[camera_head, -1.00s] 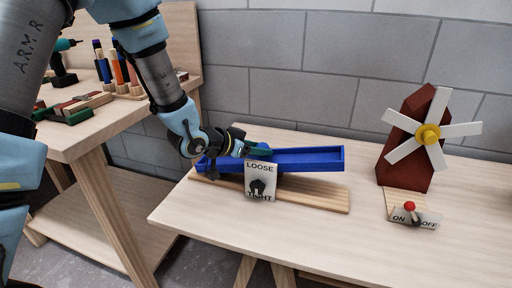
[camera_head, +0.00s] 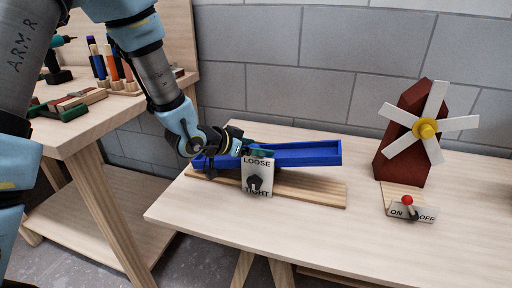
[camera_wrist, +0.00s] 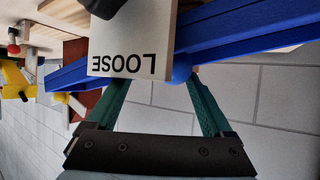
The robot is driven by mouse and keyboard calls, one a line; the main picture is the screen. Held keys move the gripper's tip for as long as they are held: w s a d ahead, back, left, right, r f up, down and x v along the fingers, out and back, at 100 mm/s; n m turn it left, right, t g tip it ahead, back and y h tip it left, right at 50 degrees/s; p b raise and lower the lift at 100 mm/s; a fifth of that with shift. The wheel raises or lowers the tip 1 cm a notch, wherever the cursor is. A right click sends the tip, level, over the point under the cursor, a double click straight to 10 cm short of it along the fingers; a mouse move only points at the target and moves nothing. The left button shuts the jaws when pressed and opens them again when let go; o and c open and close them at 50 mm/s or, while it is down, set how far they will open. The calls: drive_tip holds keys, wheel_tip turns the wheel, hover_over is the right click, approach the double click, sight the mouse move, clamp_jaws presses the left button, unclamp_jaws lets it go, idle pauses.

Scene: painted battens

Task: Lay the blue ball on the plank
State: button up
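A long blue trough-like plank (camera_head: 312,153) stands over a bare wooden board on the bench, and it also shows in the wrist view (camera_wrist: 240,30). A blue ball (camera_wrist: 181,68) shows in the wrist view at the plank's edge, partly hidden by the LOOSE/TIGHT sign (camera_head: 257,163). I cannot tell whether the ball rests on the plank. My gripper (camera_head: 264,151) is at the plank behind the sign. In the wrist view its green fingers (camera_wrist: 160,78) are apart, with the ball beside the right fingertip; contact is unclear.
The sign carries a black knob (camera_head: 254,184). The wooden board (camera_head: 310,190) lies below the plank. A red windmill (camera_head: 402,150) with an ON/OFF lever (camera_head: 408,201) stands at the right. The front of the bench (camera_head: 300,230) is clear. A second bench with tools is at the left.

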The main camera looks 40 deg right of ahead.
drive_tip(key=shift+a, duration=0.1)
drive_tip(key=v, duration=1)
drive_tip(key=shift+a+r, duration=0.2)
drive_tip(key=shift+a, duration=0.1)
drive_tip(key=shift+w, duration=0.1)
idle(0.5)
drive_tip(key=w+a+r+n+t+y+p, duration=0.35)
drive_tip(key=w+a, duration=0.35)
drive_tip(key=a, duration=0.4)
drive_tip(key=w+a+r+n+t+y+p, duration=0.2)
drive_tip(key=w+a+n+y+p, duration=0.3)
drive_tip(key=a, duration=0.7)
drive_tip(key=s+a+r+n+g+y+p, duration=0.1)
drive_tip(key=s+a+r+n+g+p, duration=0.1)
drive_tip(key=a, duration=0.5)
drive_tip(key=s+a+r+n+g+y+p, duration=0.1)
drive_tip(key=s+a+r+n+g+y, duration=0.1)
drive_tip(key=s+a+n, duration=0.3)
drive_tip(key=a+r, duration=0.1)
drive_tip(key=a, duration=0.2)
drive_tip(key=shift+a+r+n+p, duration=0.3)
drive_tip(key=shift+r+n+p, duration=0.05)
drive_tip(key=shift+r+p, duration=0.05)
drive_tip(key=shift+f+g+y, duration=0.1)
drive_tip(key=shift+g+y, duration=0.15)
drive_tip(key=shift+c, duration=0.3)
